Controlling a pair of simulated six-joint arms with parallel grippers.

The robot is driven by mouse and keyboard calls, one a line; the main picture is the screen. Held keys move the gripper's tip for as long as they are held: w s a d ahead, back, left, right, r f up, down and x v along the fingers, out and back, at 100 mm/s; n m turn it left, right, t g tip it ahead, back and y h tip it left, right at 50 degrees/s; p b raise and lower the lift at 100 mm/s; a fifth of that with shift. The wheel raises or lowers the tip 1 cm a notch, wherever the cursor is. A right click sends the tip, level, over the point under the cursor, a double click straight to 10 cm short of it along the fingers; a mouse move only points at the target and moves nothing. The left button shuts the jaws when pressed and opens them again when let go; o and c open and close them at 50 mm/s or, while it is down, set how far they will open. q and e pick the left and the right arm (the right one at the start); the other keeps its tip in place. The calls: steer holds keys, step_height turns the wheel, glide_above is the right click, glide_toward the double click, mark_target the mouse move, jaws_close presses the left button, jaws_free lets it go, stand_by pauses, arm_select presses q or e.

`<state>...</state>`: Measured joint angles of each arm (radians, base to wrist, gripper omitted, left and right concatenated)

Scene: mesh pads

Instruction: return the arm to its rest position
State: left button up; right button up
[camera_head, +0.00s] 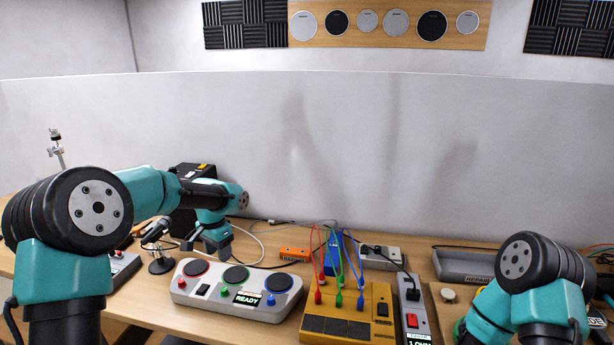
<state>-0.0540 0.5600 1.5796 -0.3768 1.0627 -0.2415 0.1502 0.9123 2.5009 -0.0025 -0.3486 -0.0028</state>
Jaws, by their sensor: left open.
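My left arm reaches in from the left and bends down over the desk. My left gripper (207,243) is open with nothing visible between its fingers. It hangs above the back left of the desk, behind the white pad unit (196,294) and to the right of the small microphone. My right arm (540,285) is folded at the lower right. Its gripper is not visible; the arm's links and the picture edge hide that area.
A microphone on a round base (160,263) stands close to the left gripper. A black box (188,173) is behind the arm. A yellow patch unit (349,315) with coloured cables, a power strip (412,310) and a grey tray (464,264) fill the right side.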

arm_select(q)
steer(key=s+d+f+n+h, duration=0.1)
steer(key=s+d+f+n, duration=0.2)
steer(key=s+f, duration=1.2)
steer(key=s+d+f+n+h, duration=0.2)
steer(key=s+d+f+n, duration=0.2)
steer(key=s+f, duration=1.1)
step_height(320, 180, down, 4)
steer(key=shift+d+f+t+h, duration=0.2)
steer(key=shift+d+t+h, duration=0.15)
steer(key=shift+d, duration=0.65)
steer(key=shift+w, duration=0.1)
steer(key=shift+c, duration=0.2)
jaws_close()
